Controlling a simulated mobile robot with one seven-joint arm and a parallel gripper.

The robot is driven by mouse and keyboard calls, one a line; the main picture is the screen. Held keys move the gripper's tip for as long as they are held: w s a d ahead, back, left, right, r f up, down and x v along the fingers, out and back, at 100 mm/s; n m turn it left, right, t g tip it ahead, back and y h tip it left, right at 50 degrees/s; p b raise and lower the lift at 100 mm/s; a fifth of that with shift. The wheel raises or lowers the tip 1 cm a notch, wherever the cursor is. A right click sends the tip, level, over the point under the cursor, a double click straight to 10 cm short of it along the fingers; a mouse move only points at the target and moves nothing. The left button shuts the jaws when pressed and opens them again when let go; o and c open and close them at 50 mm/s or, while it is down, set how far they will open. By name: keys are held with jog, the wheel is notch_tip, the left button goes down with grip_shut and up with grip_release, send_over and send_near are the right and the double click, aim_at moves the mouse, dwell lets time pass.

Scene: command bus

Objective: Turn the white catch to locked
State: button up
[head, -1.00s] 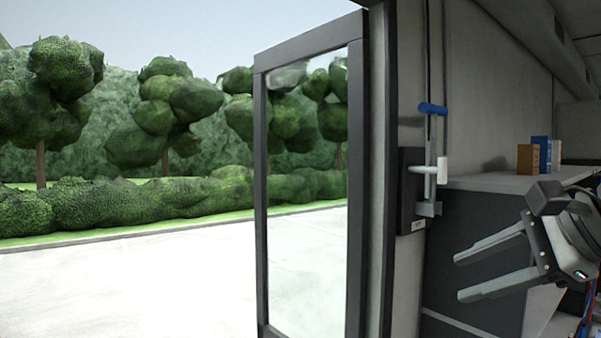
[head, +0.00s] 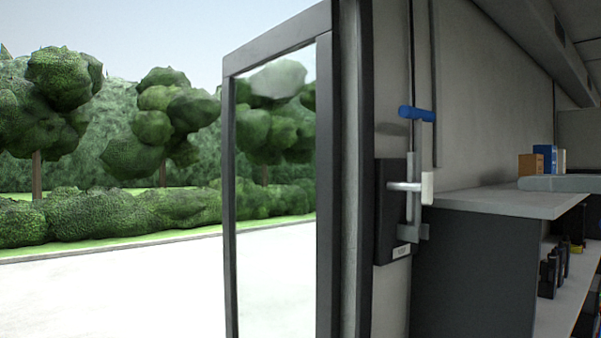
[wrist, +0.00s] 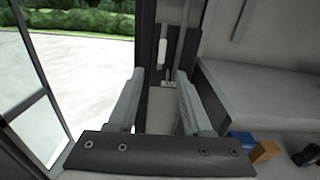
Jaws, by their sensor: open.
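The white catch (head: 427,188) shows in the head view as a small pale block on a metal pin, at a dark plate (head: 392,205) beside the door frame. A vertical metal rod with a blue handle (head: 417,114) runs by it. A small label (head: 400,252) sits low on the plate; I cannot read it. In the wrist view a white upright piece, apparently the catch (wrist: 163,51), stands beyond my gripper (wrist: 159,73). My gripper is open and empty, its fingers pointing toward the plate and apart from the catch. It is out of the head view.
A glazed door (head: 230,200) stands open at the left, with paving and hedges outside. A grey counter (head: 490,200) juts out right of the catch, with small boxes (head: 545,155) on it and black devices (head: 553,270) on a shelf below. The air before the catch looks clear.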

aim_at(432, 175)
jog(key=x, duration=0.5)
jog(key=p+x, duration=0.1)
jog(key=x, duration=0.5)
jog(key=r+x, duration=0.1)
jog(key=x, duration=0.5)
jog(key=shift+w, duration=0.3)
jog(key=shift+d, duration=0.1)
jog(key=shift+c, duration=0.2)
grip_shut()
